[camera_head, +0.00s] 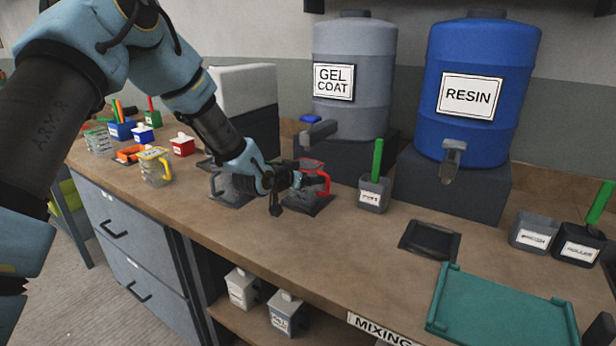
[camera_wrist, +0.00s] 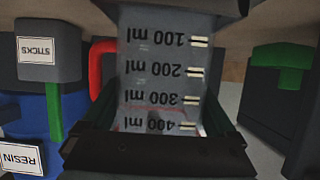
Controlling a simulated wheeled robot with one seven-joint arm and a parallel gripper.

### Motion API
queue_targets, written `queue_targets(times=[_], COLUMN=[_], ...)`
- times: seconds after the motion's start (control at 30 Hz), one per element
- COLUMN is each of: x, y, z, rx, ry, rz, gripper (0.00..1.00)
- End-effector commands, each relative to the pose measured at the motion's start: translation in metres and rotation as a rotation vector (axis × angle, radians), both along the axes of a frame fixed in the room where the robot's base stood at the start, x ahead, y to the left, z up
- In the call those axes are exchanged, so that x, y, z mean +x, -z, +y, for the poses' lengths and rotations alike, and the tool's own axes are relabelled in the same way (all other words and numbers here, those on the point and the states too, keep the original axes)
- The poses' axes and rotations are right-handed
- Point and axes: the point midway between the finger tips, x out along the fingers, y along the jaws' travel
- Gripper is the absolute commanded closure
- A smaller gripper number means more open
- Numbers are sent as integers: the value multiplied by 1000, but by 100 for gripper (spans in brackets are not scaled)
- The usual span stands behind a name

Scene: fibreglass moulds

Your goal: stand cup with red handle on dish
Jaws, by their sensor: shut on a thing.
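The clear cup with the red handle (camera_head: 324,180) is at mid-bench, partly hidden by my gripper (camera_head: 294,182). My gripper is shut on this cup. In the wrist view the cup (camera_wrist: 160,75), with its ml marks, sits between my fingers, and its red handle (camera_wrist: 97,68) is at left. A dark square dish (camera_head: 312,204) shows below the cup; I cannot tell whether the cup touches it. Another dark square dish (camera_head: 430,241) lies empty to the right, in front of the resin drum.
A clear cup with a grey handle (camera_head: 231,192) stands just left of my gripper. A grey pot with a green stick (camera_head: 373,194) stands to the right. The gel coat drum (camera_head: 352,80) and resin drum (camera_head: 476,95) stand behind. A teal tray (camera_head: 500,310) lies front right.

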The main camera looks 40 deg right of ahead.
Motion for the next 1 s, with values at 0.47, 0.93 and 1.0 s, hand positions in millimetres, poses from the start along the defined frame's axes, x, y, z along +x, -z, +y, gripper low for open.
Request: queue_targets(times=[0.47,0.93,1.0], x=[0,-14,-17], y=[1,-22,-27], z=[0,56,67], rx=[1,-1,-2], ry=[0,-1,-1], rz=[0,-3,-2], gripper=[0,0,0])
